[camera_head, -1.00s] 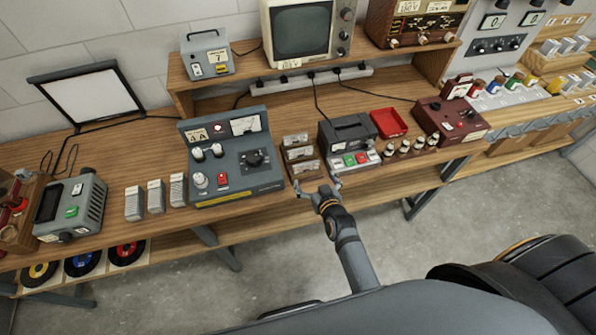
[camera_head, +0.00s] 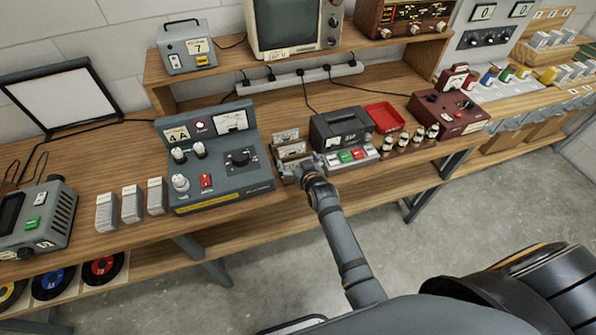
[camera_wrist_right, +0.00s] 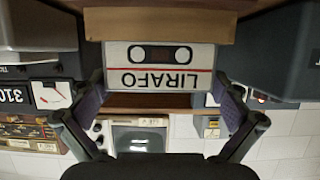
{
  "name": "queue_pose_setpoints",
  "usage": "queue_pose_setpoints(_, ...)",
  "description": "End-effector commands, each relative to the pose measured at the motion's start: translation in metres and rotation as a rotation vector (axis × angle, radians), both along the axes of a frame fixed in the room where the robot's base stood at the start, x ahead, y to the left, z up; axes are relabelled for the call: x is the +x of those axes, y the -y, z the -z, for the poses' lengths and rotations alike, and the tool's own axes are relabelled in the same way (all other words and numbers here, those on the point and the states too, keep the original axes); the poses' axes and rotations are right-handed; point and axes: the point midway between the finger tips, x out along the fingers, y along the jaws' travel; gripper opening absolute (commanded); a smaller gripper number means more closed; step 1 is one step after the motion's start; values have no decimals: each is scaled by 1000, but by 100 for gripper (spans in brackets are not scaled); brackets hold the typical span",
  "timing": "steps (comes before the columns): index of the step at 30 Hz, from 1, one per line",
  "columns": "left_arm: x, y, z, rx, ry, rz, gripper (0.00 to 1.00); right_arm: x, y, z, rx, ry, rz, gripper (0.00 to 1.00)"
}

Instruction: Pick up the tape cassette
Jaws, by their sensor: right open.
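Pale tape cassettes stand in a small wooden rack (camera_head: 281,179) on the bench, between the grey meter panel and the dark cassette player. In the head view I see a rear cassette (camera_head: 285,135) and a middle cassette (camera_head: 292,150); my right gripper hides most of the front of the rack. My right gripper (camera_head: 303,172) is at the rack's front. In the right wrist view, its open fingers (camera_wrist_right: 158,90) stand on either side of a cassette (camera_wrist_right: 158,68) labelled LIRAFO, seen upside down. My left gripper is not in view.
The grey meter panel (camera_head: 215,160) stands close left of the rack. A red tray (camera_head: 385,117) lies beyond. Grey blocks (camera_head: 132,204) stand left of the panel.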

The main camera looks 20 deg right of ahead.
Motion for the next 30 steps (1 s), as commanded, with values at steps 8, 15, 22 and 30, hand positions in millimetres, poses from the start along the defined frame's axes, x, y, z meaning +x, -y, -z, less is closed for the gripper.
queue_pose_setpoints(8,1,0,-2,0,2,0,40,0,0,-1,0,0,0,82)
queue_pose_setpoints(15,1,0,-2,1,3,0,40,-1,0,-1,0,-1,0,64)
queue_pose_setpoints(22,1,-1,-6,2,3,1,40,0,0,-5,0,-2,0,64)
queue_pose_setpoints(30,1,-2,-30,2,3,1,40,7,2,-33,0,1,0,64)
